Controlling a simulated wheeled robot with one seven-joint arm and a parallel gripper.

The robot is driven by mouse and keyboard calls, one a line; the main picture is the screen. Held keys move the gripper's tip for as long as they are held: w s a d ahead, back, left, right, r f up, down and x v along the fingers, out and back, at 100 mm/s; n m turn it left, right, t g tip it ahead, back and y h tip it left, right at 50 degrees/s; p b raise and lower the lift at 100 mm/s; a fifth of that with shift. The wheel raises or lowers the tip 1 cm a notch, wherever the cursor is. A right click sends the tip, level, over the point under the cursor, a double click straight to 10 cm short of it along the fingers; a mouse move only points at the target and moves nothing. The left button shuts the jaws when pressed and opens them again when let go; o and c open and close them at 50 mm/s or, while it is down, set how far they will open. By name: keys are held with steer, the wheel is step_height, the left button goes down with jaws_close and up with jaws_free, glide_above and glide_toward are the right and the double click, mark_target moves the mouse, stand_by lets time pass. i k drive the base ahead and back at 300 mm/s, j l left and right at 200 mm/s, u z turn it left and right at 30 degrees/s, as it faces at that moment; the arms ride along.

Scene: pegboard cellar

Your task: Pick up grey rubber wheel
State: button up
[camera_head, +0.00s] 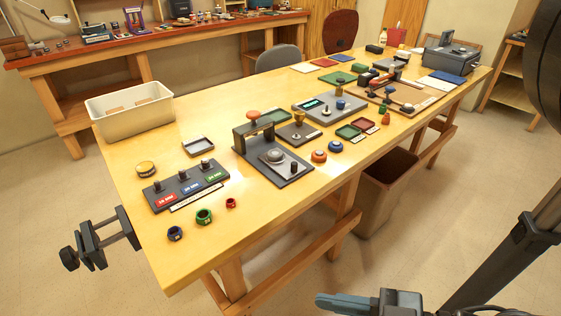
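A grey round piece (274,156) sits on the dark base plate of a small stand (296,172) with an upright frame, near the middle of the workbench. It may be the grey rubber wheel, but it is too small to tell. I see no other clear grey wheel. My gripper (345,303) is partly in view at the bottom edge, low in front of the workbench and well apart from the grey piece. One blue-grey finger shows; the rest is cut off by the frame edge, so its opening is hidden.
The wooden workbench (225,245) holds a cream bin (130,108), a black block with coloured labels (185,186), several rings and small trays. A clamp (100,238) juts from its left end. A brown bin (385,185) stands below. The near left corner is clear.

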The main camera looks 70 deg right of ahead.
mark_target(278, 157)
steer(key=z, duration=1.5)
